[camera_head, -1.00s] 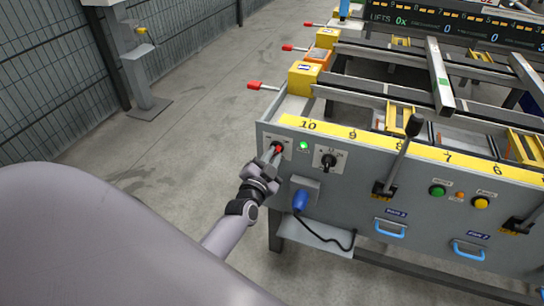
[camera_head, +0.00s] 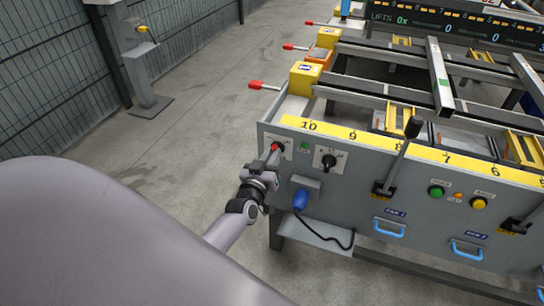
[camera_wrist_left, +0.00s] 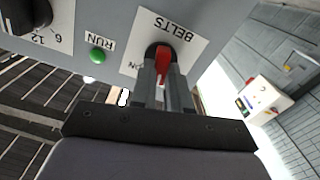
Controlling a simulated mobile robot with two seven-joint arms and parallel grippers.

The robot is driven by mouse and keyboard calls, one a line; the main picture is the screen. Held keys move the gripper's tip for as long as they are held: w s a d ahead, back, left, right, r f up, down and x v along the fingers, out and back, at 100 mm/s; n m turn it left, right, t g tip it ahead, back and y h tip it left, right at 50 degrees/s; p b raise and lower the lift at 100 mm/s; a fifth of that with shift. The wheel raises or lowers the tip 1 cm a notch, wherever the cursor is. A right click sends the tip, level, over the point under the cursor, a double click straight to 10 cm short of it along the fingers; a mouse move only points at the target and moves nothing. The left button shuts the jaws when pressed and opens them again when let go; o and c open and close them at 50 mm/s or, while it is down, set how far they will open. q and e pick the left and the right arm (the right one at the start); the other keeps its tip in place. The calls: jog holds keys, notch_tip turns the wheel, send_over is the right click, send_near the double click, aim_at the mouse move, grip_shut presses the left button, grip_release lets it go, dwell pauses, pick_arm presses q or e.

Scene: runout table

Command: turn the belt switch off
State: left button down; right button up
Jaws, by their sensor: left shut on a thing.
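The belt switch (camera_head: 277,147) is a red-handled knob on a white plate at the left end of the grey front panel. In the left wrist view the switch (camera_wrist_left: 163,62) sits under the word BELTS. My left gripper (camera_head: 272,158) is at the switch, its two fingers shut on either side of the red handle. The handle lies in line with the fingers, which partly hide it and the plate's lower lettering. The green RUN lamp (camera_head: 305,146) beside the switch looks dim; it also shows in the left wrist view (camera_wrist_left: 97,56). My right gripper is not in view.
A black selector knob (camera_head: 329,161) and a blue plug (camera_head: 300,200) with a cable are to the right of the switch. A black-knobbed lever (camera_head: 400,155) stands farther right. The floor left of the table is open.

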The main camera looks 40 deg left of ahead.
pick_arm(q)
jog(key=n, duration=0.6)
jog(key=shift+a+b, duration=0.1)
jog(key=shift+b, duration=0.2)
jog(key=shift+n, duration=0.3)
jog(key=c, duration=1.1)
grip_release()
